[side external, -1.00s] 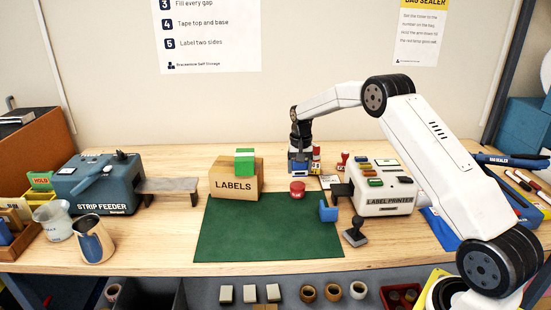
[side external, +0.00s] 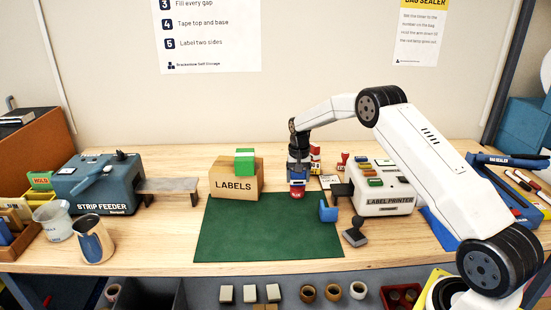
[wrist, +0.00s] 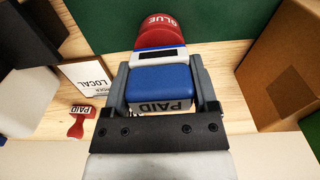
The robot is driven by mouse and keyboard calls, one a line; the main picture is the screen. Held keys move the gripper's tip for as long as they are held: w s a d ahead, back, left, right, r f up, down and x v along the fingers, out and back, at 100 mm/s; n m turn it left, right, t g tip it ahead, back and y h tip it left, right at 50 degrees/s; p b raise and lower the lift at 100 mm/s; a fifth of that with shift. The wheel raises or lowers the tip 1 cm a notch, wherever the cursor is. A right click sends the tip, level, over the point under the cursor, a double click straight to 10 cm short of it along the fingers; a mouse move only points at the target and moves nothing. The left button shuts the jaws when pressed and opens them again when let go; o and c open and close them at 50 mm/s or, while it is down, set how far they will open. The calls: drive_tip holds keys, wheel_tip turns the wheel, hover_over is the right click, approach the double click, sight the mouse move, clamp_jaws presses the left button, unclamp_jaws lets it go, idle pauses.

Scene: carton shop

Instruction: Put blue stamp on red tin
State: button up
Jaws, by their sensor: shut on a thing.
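The blue stamp (wrist: 160,84), lettered PAID on top, with a white and dark lower body, sits between the fingers of my gripper (wrist: 160,92). The gripper is shut on it. In the side view my gripper (side external: 298,156) points down and the stamp (side external: 297,174) is upright below it. The red tin (side external: 297,194) stands at the back of the green mat, directly under the stamp in this view. I cannot tell whether stamp and tin touch.
A LABELS carton (side external: 234,186) with a green block (side external: 244,162) stands left of the tin. The label printer (side external: 388,198) is to the right. A red stamp (side external: 342,160), blue bracket (side external: 327,212) and dark stamp (side external: 355,234) are nearby. The green mat (side external: 260,235) is mostly clear.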

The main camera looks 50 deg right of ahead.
drive_tip(key=shift+f, duration=0.15)
drive_tip(key=o, duration=1.1)
drive_tip(key=shift+o, duration=0.2)
wheel_tip(320, 180, up, 12)
drive_tip(key=shift+r, duration=0.15)
